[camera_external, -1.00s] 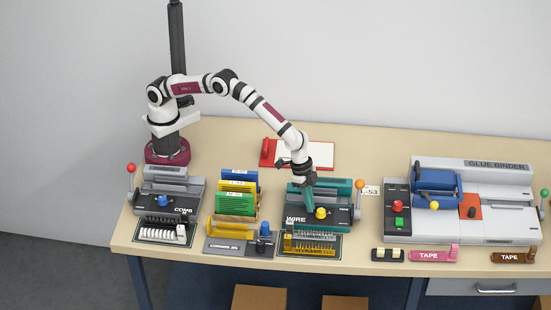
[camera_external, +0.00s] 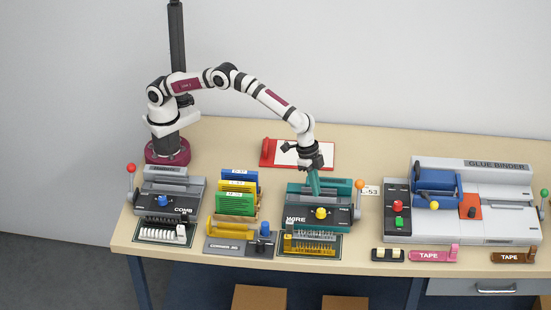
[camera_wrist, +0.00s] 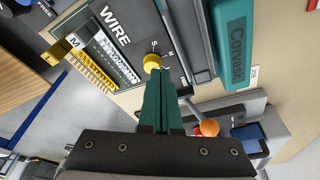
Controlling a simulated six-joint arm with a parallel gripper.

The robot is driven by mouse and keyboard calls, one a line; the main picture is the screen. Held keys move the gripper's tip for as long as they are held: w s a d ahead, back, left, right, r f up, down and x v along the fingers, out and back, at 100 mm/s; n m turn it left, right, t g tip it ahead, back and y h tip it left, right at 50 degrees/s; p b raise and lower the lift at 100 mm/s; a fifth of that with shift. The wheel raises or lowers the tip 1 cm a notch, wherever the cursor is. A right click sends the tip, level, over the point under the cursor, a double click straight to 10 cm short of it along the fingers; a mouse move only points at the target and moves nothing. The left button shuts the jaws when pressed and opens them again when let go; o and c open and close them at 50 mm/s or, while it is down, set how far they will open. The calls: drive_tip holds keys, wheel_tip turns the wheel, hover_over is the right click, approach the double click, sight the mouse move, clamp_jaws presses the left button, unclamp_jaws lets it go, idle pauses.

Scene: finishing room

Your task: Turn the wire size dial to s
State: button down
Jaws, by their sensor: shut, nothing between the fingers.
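The wire machine (camera_external: 297,213) is dark grey and teal, marked WIRE, and stands mid-table. Its yellow wire size dial (camera_external: 321,213) is on the front panel. The dial (camera_wrist: 152,62) also shows in the wrist view, with a letter S and what looks like an M beside it; its pointer is too small to read. My gripper (camera_external: 315,192), with teal fingers, is shut and empty. It points down behind and above the dial, apparently apart from it. In the wrist view the shut fingers (camera_wrist: 159,72) end close below the dial and may hide its lower edge.
An orange-knobbed lever (camera_external: 360,185) rises at the machine's right. The comb machine (camera_external: 182,203) and coloured holders (camera_external: 236,204) stand left. The glue binder (camera_external: 500,200) stands right. A clipboard (camera_external: 318,160) lies behind.

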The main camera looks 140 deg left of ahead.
sight(321, 213)
wheel_tip(321, 213, down, 5)
drive_tip(key=shift+f, duration=0.1)
drive_tip(key=shift+w, duration=0.25)
idle(0.6)
drive_tip(key=shift+d, duration=0.65)
drive_tip(key=shift+w+d, duration=0.3)
drive_tip(key=shift+d, duration=0.05)
idle(0.4)
